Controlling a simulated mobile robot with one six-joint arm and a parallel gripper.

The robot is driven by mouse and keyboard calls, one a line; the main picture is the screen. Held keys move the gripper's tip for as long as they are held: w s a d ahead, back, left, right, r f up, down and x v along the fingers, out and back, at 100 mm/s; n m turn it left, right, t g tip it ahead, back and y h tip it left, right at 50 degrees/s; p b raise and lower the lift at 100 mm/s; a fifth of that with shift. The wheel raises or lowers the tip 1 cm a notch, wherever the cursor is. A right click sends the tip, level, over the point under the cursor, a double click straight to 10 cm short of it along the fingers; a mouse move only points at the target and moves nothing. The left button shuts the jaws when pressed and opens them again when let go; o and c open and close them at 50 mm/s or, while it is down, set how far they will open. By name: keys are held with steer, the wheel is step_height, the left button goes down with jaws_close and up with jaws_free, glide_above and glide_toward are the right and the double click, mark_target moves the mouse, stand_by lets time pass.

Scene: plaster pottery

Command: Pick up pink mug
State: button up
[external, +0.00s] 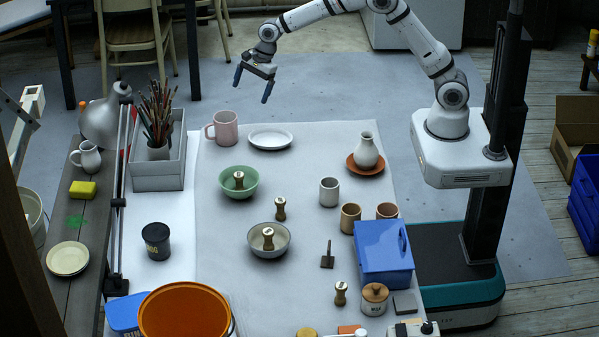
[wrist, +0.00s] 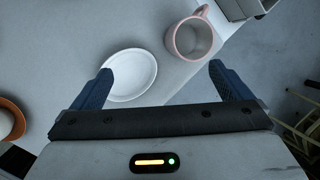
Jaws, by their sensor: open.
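The pink mug (external: 223,128) stands upright near the far edge of the table, with its handle toward the left in the external view. In the wrist view the pink mug (wrist: 193,39) is beyond my fingers, slightly right of centre, with its open top showing and its handle pointing up. My gripper (external: 252,87) is open and empty. It is in the air above and to the right of the mug in the external view, apart from it. Its two blue fingers (wrist: 160,82) show at left and right in the wrist view.
A white plate (external: 270,139) lies right of the mug; it also shows in the wrist view (wrist: 132,74). A grey box (external: 160,160) with a pot of brushes is left of the mug. A green bowl (external: 238,190) stands nearer the camera. A white vase (external: 366,151) stands farther right.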

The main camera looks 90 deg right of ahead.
mark_target(223, 120)
steer(key=w+f+m, duration=0.2)
steer(key=w+f, duration=0.1)
steer(key=f, duration=0.1)
steer(key=w+d+f+m+p, duration=0.1)
steer(key=w+f+m, duration=0.1)
steer(key=f, duration=0.3)
steer(key=w+d+f+m+p, duration=0.1)
steer(key=w+f+m, duration=0.1)
steer(key=w+f, duration=0.2)
steer(key=shift+w+d+f+m+t, duration=0.3)
steer(key=shift+w+f, duration=0.1)
steer(key=shift+f, duration=0.15)
steer(key=shift+c, duration=0.2)
steer(key=shift+r, duration=0.1)
steer(key=c, duration=1.4)
